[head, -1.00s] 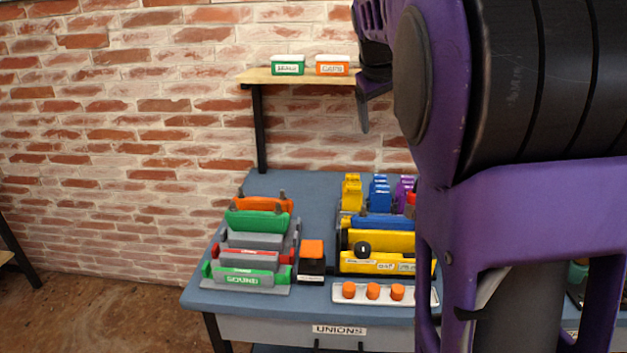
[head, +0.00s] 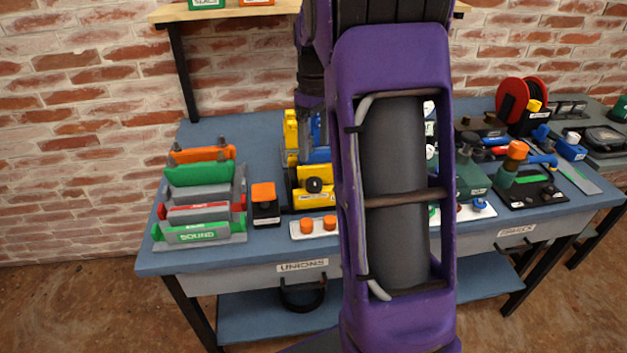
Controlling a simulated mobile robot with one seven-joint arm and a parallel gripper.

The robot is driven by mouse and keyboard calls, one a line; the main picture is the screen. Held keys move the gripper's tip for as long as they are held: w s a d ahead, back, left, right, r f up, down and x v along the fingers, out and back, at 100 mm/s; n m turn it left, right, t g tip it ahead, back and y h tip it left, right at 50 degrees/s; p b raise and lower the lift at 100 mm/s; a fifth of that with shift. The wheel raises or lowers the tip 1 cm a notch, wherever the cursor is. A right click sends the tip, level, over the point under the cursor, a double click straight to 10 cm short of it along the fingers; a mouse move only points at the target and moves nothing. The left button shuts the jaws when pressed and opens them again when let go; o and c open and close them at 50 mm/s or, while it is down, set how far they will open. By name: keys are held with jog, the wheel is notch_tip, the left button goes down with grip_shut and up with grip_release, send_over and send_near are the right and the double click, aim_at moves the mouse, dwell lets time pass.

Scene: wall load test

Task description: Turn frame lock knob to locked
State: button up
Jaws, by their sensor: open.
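A round black knob (head: 314,185) sits on the front of a yellow frame (head: 312,200) on the blue bench. It looks like the frame lock knob, but its setting is too small to read. My gripper (head: 313,138) points down above and behind the yellow frame, apart from the knob in the picture. It is open, with nothing seen between its fingers. My purple arm hides the right part of the yellow frame and any labels there.
A rack of green, red and orange bars (head: 200,232) stands left. A black block with an orange top (head: 263,192) is beside the frame. A white strip with orange caps (head: 305,234) lies in front. A wooden shelf (head: 225,13) overhangs behind. Tools crowd the right.

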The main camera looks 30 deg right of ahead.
aim_at(314, 181)
notch_tip(314, 181, down, 10)
jog(key=shift+f+b, duration=0.25)
jog(key=shift+b, duration=0.45)
grip_shut()
